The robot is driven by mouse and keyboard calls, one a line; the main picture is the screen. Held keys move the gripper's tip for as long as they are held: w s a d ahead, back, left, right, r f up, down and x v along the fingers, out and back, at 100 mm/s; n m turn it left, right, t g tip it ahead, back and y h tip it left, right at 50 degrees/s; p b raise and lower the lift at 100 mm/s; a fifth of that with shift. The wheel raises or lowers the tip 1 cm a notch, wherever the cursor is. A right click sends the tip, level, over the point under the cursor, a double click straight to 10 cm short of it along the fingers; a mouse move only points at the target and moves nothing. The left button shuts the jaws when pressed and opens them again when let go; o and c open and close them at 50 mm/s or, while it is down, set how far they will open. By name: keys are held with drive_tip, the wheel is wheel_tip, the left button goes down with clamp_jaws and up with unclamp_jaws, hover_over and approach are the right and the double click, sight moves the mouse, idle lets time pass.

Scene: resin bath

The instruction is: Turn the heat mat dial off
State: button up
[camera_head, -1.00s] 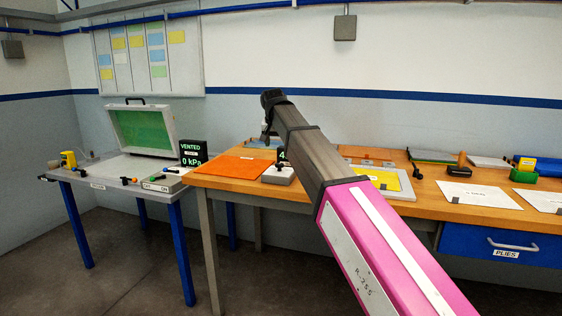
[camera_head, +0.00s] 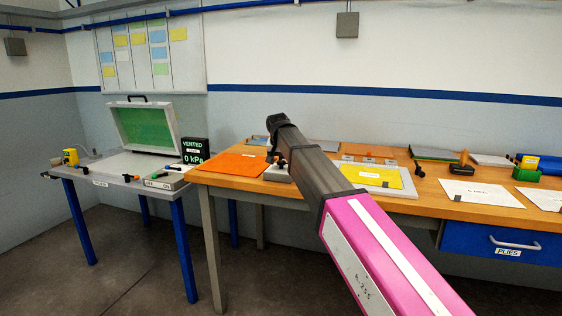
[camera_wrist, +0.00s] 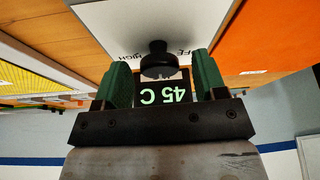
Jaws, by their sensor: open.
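The heat mat dial is a black round knob (camera_wrist: 157,62) on a light control box (camera_wrist: 105,18), seen upside down in the wrist view. The letters "HIGH" and part of "OFF" show beside the knob. A display (camera_wrist: 163,94) reads 45 C. My gripper (camera_wrist: 161,68) is open, its green fingers on either side of the knob in the picture; I cannot tell whether they touch it. In the head view my gripper (camera_head: 272,155) is over the control box (camera_head: 276,174), and my arm hides the display. The orange heat mat (camera_head: 236,165) lies flat left of the box.
A yellow sheet (camera_head: 383,178) in a light frame lies right of the control box. White papers (camera_head: 480,193) and tools lie further right on the wooden bench (camera_head: 420,208). A separate table with an open green-lidded case (camera_head: 145,128) and a "VENTED 0 kPa" display (camera_head: 195,150) stands left.

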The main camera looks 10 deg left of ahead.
drive_tip(key=c, duration=0.9)
drive_tip(key=n+y, duration=0.1)
drive_tip(key=n, duration=0.2)
drive_tip(key=n+y, duration=0.1)
drive_tip(key=n, duration=0.1)
drive_tip(key=shift+d+n+g, duration=0.15)
drive_tip(key=shift+n+g, duration=0.15)
drive_tip(key=shift+n, duration=0.1)
drive_tip(key=n+g+y, duration=0.1)
drive_tip(key=n, duration=0.5)
drive_tip(key=shift+w+d+g+y, duration=0.1)
drive_tip(key=shift+w+g+y, duration=0.1)
drive_tip(key=shift+g+y, duration=0.2)
drive_tip(key=o, duration=0.9)
